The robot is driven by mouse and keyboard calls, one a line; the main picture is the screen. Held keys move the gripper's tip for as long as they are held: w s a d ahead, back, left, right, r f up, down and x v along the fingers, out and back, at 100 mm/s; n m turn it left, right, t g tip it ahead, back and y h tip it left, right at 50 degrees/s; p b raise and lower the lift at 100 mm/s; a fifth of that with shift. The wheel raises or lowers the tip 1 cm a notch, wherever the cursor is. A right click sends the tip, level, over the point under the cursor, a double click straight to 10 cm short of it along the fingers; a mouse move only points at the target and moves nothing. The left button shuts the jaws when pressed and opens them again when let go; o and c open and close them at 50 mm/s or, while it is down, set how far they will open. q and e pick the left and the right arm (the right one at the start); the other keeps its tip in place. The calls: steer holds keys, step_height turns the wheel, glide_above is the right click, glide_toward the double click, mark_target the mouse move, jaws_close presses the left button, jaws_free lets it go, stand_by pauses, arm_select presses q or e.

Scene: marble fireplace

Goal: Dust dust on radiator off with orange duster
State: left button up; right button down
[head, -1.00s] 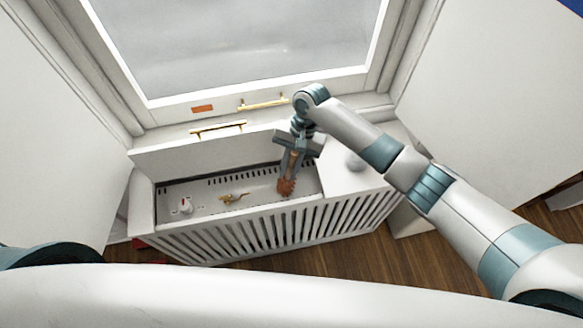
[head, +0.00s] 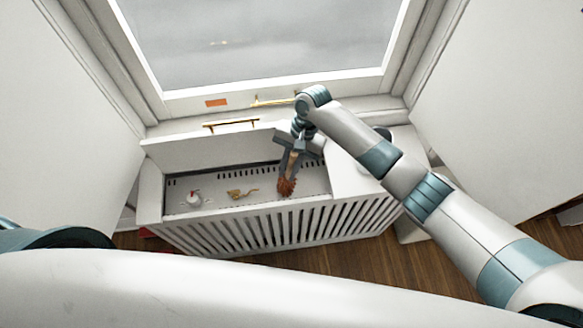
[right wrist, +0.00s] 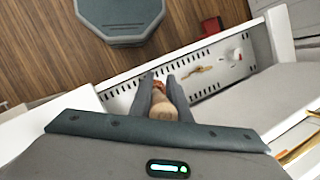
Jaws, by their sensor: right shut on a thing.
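The radiator is a white slatted box (head: 270,226) under the window, with its hinged lid (head: 210,150) open on the left part. My right gripper (head: 290,162) is shut on the wooden handle (right wrist: 163,108) of the orange duster (head: 287,186). The duster's orange-brown head hangs down into the open compartment, near its right end. I cannot tell whether it touches the surface inside. The right wrist view shows the handle between the fingers, with the head mostly hidden behind it. Dust cannot be clearly told apart. My left gripper is out of view.
Inside the compartment are a small brass-brown piece (head: 242,193) and a white knob (head: 193,198). Gold handles (head: 232,123) are at the lid and the sill, near an orange label (head: 216,102). The closed top (head: 350,180) lies right of the duster. Wooden floor is in front.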

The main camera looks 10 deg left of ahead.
steer(key=shift+s+a, duration=0.2)
steer(key=shift+a, duration=0.35)
steer(key=shift+s+a, duration=0.15)
steer(key=shift+a, duration=0.4)
steer(key=shift+d, duration=0.1)
steer(key=shift+w+d+f, duration=0.1)
steer(key=shift+w+d, duration=0.15)
steer(key=shift+d, duration=0.45)
steer(key=shift+w+d, duration=0.2)
steer(key=shift+d, duration=0.65)
steer(key=shift+w+d, duration=0.25)
steer(key=shift+d, duration=0.4)
steer(key=shift+w+d, duration=0.25)
steer(key=shift+d, duration=0.5)
steer(key=shift+w+d, duration=0.25)
steer(key=shift+d, duration=0.4)
steer(key=shift+w+d, duration=0.2)
steer(key=shift+d, duration=0.45)
